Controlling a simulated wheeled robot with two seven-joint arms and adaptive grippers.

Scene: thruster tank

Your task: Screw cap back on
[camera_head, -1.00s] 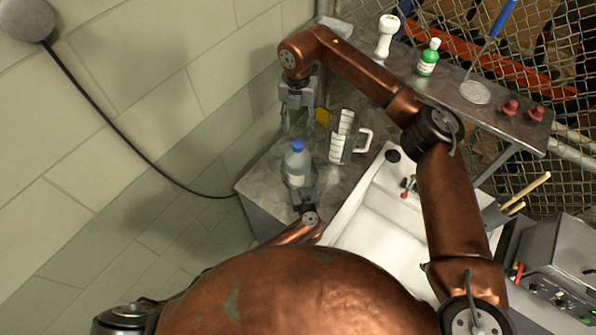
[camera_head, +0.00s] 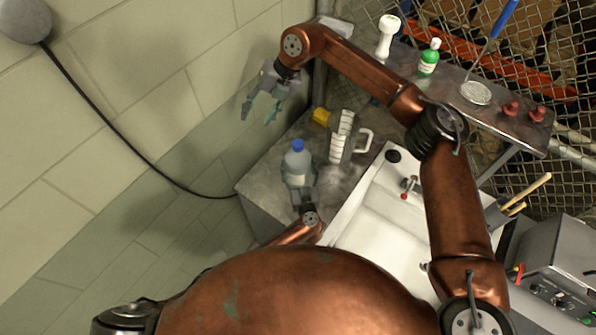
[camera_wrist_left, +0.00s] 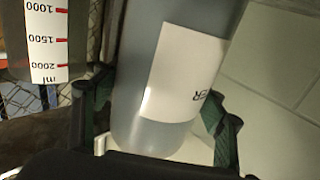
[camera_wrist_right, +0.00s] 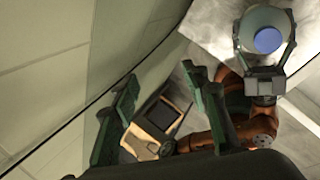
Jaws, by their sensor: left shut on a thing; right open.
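A clear bottle (camera_head: 297,168) with a white label stands upright on the grey counter; its blue cap (camera_head: 297,146) sits on its top. The cap also shows from above in the right wrist view (camera_wrist_right: 267,40). My left gripper (camera_head: 302,190) is shut around the lower part of the bottle; in the left wrist view its fingers (camera_wrist_left: 160,115) flank the labelled body (camera_wrist_left: 185,75). My right gripper (camera_head: 262,112) is open and empty, up and to the left of the bottle, apart from the cap. How tightly the cap sits cannot be told.
A measuring jug (camera_head: 342,138) stands right of the bottle, with a yellow object (camera_head: 320,116) behind it. A white sink (camera_head: 375,225) lies to the right. A shelf (camera_head: 450,90) holds a green bottle (camera_head: 429,58) and a white object (camera_head: 387,38). A tiled wall is on the left.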

